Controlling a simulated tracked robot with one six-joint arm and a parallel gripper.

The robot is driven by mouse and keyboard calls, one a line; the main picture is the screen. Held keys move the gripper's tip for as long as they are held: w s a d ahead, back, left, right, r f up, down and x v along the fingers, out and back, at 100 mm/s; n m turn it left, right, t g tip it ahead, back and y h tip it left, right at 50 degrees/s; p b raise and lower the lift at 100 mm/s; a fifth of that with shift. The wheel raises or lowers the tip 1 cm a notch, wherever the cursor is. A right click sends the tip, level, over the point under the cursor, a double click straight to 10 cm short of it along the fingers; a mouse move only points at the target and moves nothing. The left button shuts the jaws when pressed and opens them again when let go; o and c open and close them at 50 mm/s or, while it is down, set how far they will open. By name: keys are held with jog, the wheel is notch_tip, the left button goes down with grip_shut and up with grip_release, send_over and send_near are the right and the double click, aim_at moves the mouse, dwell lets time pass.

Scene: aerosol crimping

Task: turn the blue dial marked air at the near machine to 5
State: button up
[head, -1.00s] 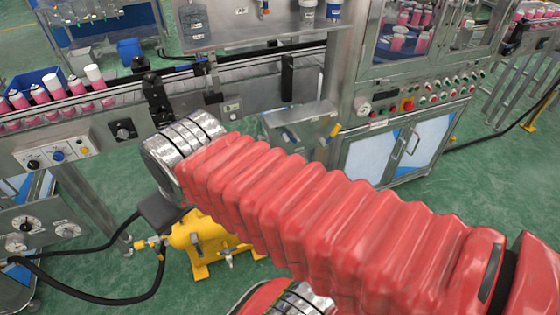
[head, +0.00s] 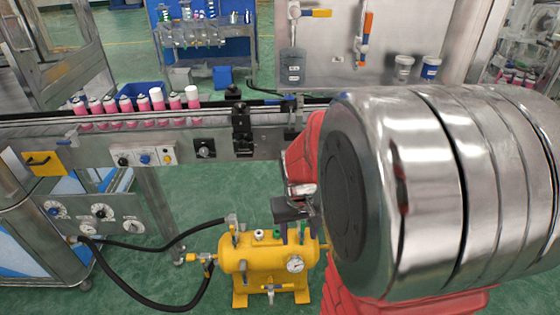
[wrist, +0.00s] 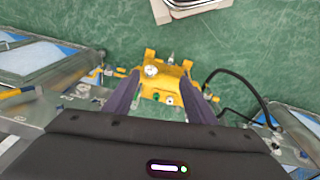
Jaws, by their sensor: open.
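At the left in the head view, the near machine's grey panel carries a blue dial (head: 54,210) on a round pale scale. A black dial (head: 99,211) and another pale dial (head: 132,227) sit to its right. Their lettering and pointer settings are too small to read. My gripper (head: 292,208) is right of the panel, above the yellow tank and well apart from the dials; my arm hides part of it. In the wrist view my gripper (wrist: 160,92) has its two dark fingers spread with nothing held, and the blue dial cannot be made out.
The yellow tank (head: 265,262) with a gauge stands on the floor below my gripper. Black hoses (head: 160,247) run from it to the panel. A conveyor box (head: 144,157) with several knobs hangs above. Pink cans (head: 128,112) line the conveyor. Green floor lies between.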

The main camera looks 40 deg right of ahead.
jog(key=d+f+m+t+h, duration=0.1)
jog(key=d+f+t, duration=0.1)
jog(key=d+f, duration=1)
jog(key=s+d+f+t+h, duration=0.15)
jog(key=d+f, duration=0.65)
jog(key=f, duration=0.9)
jog(key=w+d+f+m+t+h, duration=0.1)
jog(key=d+f+t, duration=0.1)
jog(key=d+f, duration=1)
jog(key=w+d+r+n+t+h, duration=0.1)
jog(key=w+r+t+h, duration=0.3)
jog(key=r+t, duration=0.5)
jog(key=shift+w+d+n+h, duration=0.35)
jog(key=shift+w+d+n, duration=0.05)
jog(key=shift+w, duration=0.5)
jog(key=shift+w+f, duration=0.1)
jog(key=shift+w, duration=0.05)
